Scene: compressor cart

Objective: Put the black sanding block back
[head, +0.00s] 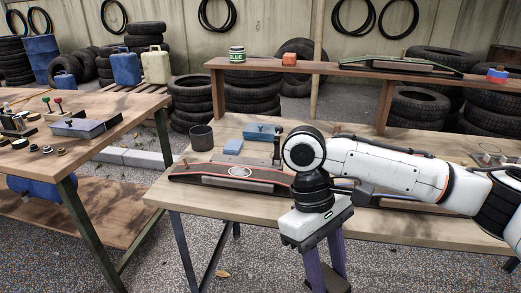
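I cannot make out a black sanding block for certain in the head view. My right gripper (325,268) points down in front of the workbench's front edge. My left gripper is not in view. On the workbench (200,199) lies a long black board (205,172) with red edging and a pale oval. My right arm hides part of the bench behind it.
A dark cup (202,138), a blue block (233,147) and a blue box (262,131) stand behind the board. The raised shelf (235,64) holds a jar (237,55), an orange-red block (289,59) and a long green-edged board (400,66). A cluttered table (105,104) stands left.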

